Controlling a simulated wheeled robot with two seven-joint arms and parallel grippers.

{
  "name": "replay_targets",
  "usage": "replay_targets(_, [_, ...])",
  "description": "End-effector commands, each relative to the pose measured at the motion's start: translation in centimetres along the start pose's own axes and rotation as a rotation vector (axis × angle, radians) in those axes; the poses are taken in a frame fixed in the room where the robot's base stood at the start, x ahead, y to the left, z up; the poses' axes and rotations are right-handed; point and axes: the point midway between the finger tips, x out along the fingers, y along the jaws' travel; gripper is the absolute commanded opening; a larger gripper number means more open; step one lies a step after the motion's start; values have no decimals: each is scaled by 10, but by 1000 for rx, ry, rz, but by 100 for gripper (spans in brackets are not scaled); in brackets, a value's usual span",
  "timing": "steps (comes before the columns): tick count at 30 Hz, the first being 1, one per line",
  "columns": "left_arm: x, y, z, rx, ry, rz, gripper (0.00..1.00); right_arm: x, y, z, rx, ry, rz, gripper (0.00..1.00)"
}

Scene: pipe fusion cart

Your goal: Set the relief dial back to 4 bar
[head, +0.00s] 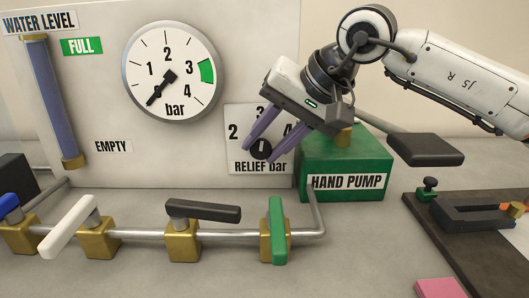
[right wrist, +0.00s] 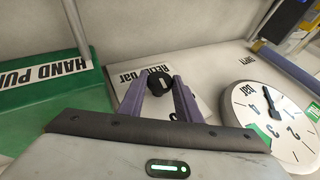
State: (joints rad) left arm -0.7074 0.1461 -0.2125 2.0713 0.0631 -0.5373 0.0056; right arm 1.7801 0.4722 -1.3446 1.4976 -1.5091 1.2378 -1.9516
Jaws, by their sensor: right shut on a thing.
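The relief dial (head: 261,149) is a small black knob with a white mark, on a white plate (head: 236,156) lettered RELIEF bar with the numbers 2, 3 and 4. The white mark looks about upright, toward the 3. The 3 is partly hidden by my gripper. My right gripper (head: 260,152) reaches in from the upper right, its purple fingers shut on the dial from both sides. In the right wrist view the dial (right wrist: 160,83) sits between the two fingertips. My left gripper is in neither view.
A round pressure gauge (head: 168,61) is left of the dial, its needle pointing low left. The green hand pump (head: 325,155) stands close on the right. A pipe with several valve levers (head: 204,210) runs in front. A dark board (head: 470,225) lies at right.

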Motion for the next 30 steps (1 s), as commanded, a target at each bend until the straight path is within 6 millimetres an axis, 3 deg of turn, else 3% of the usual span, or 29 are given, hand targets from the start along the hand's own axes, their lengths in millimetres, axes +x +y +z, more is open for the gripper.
replay_targets(19, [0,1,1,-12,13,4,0,0,1,-1,24,1,-57,8])
replay_targets(20, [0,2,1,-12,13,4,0,0,1,-1,24,1,-57,34])
replay_targets(22, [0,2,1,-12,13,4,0,0,1,0,24,0,-56,46])
replay_targets(30, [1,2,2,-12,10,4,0,0,1,0,23,0,-56,48])
